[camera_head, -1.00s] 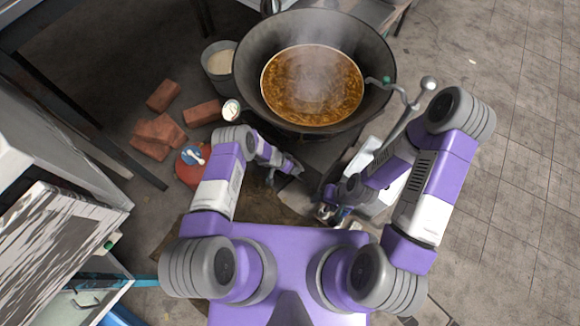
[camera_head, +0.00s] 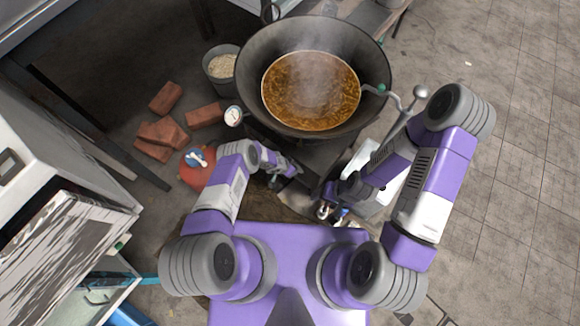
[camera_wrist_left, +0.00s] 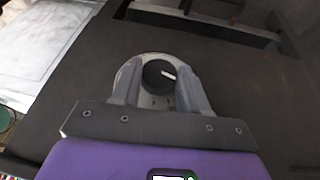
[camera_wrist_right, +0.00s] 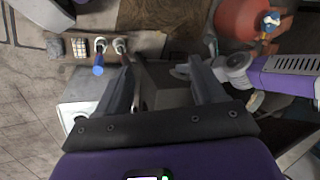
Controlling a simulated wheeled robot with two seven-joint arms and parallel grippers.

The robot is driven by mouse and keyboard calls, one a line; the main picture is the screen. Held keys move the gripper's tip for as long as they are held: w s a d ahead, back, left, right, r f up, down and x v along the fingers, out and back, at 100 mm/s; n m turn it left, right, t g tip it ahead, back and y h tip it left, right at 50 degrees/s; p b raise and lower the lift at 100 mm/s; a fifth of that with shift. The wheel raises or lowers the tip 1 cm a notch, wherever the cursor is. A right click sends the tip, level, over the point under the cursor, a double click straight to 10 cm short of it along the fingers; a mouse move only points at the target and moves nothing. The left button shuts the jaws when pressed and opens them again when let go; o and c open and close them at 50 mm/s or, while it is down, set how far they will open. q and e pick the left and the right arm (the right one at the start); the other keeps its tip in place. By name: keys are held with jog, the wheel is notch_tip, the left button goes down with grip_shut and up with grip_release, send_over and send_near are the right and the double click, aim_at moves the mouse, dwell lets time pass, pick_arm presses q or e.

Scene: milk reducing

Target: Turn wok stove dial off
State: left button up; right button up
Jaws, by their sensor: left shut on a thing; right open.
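The stove dial (camera_wrist_left: 158,74) is a round black knob with a white mark, on a pale round plate on the dark stove front. My left gripper (camera_wrist_left: 160,82) has its two fingers on either side of it and is shut on it. In the head view my left gripper (camera_head: 288,171) is at the stove front below the wok (camera_head: 312,90), and the dial is hidden there. The wok holds steaming brown liquid. My right gripper (camera_wrist_right: 163,82) is open, with nothing seen between its fingers. In the head view it is low at the right (camera_head: 328,204).
A red gas cylinder (camera_head: 195,173) with a blue valve stands left of my left arm. Several bricks (camera_head: 165,133) and a grey bucket (camera_head: 221,66) lie beyond it. A white box (camera_head: 388,183) is beside my right arm. Tiled floor at right is clear.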

pick_arm(q)
jog(key=o, duration=1)
jog(key=shift+o, duration=0.2)
jog(key=p+v, duration=0.7)
jog(key=p, duration=0.2)
jog(key=shift+r, duration=0.35)
